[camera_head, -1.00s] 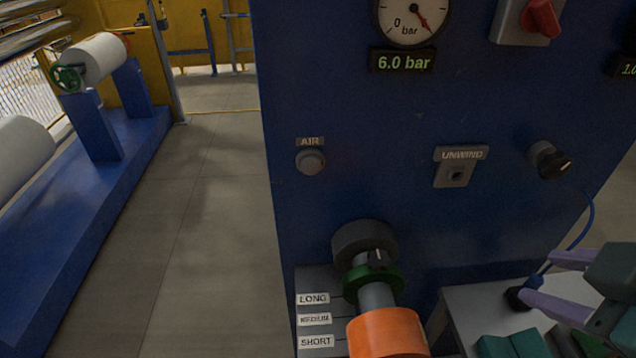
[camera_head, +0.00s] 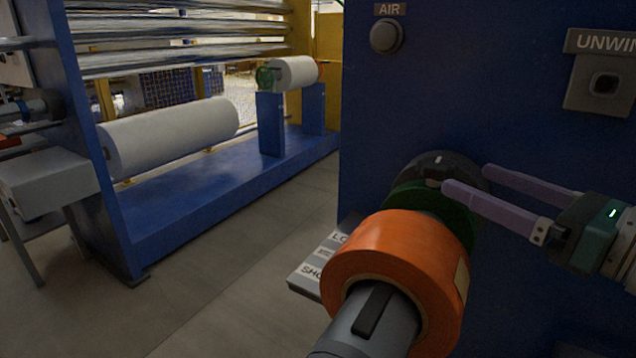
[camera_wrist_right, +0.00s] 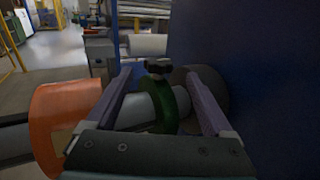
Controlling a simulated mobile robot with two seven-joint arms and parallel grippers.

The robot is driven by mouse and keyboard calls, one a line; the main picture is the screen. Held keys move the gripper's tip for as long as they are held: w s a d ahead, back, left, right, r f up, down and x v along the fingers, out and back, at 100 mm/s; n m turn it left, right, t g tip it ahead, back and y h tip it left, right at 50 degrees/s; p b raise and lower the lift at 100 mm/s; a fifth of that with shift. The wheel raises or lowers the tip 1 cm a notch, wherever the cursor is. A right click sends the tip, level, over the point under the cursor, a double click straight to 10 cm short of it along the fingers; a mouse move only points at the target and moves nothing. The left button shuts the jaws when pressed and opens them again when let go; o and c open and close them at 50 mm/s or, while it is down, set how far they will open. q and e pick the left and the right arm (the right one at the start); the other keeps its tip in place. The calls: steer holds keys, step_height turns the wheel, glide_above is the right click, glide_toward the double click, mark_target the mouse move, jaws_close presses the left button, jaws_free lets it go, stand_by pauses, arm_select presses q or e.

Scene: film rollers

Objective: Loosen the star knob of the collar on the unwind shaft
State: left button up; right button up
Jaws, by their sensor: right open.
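The unwind shaft (camera_head: 345,335) carries an orange roll (camera_head: 385,245); behind it sit a green collar (camera_head: 405,197) and a dark flange (camera_head: 425,165) at the blue panel. My right gripper (camera_head: 463,177) comes in from the right, its two lilac fingers apart at the collar. In the right wrist view the black star knob (camera_wrist_right: 158,68) stands on top of the green collar (camera_wrist_right: 165,105), between the spread fingers and not visibly gripped. My left gripper is not in view.
The blue machine panel (camera_head: 540,130) rises close behind the gripper, with an AIR button (camera_head: 386,36) and an UNWIND switch (camera_head: 603,85). Open floor (camera_head: 230,260) and white film rolls (camera_head: 175,135) lie to the left.

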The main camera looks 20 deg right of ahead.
mark_target(425, 157)
steer(key=shift+w+a, duration=0.1)
steer(key=shift+w, duration=0.25)
steer(key=p+x, duration=0.1)
steer(key=x, duration=0.7)
steer(key=shift+r, duration=0.1)
steer(key=shift+w+a, duration=0.25)
steer(key=shift+w, duration=0.4)
steer(key=shift+c, duration=0.2)
steer(key=c, duration=1)
jaws_close()
